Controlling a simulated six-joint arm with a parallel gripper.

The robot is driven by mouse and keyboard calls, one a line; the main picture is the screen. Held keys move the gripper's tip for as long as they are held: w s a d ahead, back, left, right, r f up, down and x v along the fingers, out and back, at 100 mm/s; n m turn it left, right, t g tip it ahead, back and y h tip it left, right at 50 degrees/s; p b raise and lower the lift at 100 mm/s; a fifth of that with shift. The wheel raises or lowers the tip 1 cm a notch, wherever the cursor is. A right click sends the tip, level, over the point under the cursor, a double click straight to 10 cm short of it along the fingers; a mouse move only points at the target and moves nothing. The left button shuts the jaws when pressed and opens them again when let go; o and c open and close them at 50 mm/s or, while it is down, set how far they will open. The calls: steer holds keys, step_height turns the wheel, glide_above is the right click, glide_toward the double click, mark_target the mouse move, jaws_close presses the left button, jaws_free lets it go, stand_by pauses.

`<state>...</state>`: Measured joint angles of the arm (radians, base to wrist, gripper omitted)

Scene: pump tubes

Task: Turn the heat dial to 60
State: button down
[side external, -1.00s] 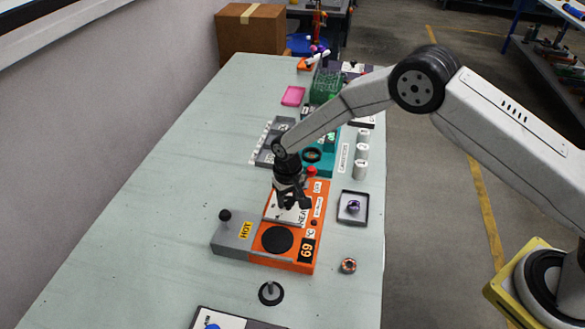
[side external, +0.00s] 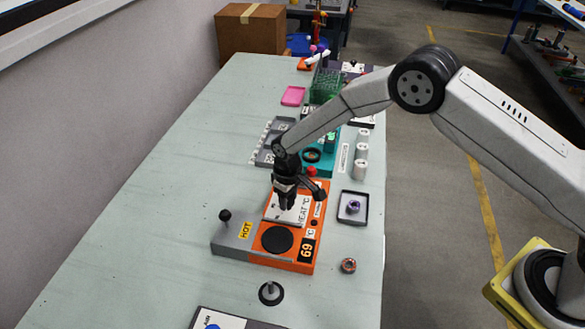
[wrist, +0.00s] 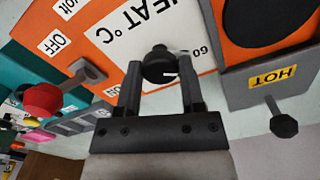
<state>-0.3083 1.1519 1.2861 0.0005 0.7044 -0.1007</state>
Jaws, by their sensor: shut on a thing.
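The heat dial is a black round knob (wrist: 159,62) on a white plate marked HEAT °C (wrist: 118,38). A short white pointer mark shows at its right side in the wrist view, and the printed 60 lies just right of it. My gripper (side external: 287,207) is over the white plate of the orange unit. In the wrist view its two fingers (wrist: 159,70) are shut on the knob, one on each side. The gripper hides the knob in the side view. The black display (side external: 306,250) reads 69.
The round black hot plate (side external: 277,239) and a grey panel marked HOT (side external: 232,237) with a black-knobbed lever (side external: 225,216) are nearby. A red knob (wrist: 42,99) stands left of the gripper in the wrist view. The table's left side is clear.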

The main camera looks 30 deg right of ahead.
mark_target(289, 200)
steer(key=shift+c, duration=1)
jaws_free()
steer(key=shift+r, duration=0.2)
steer(key=shift+r, duration=3.75)
steer(key=shift+r, duration=0.1)
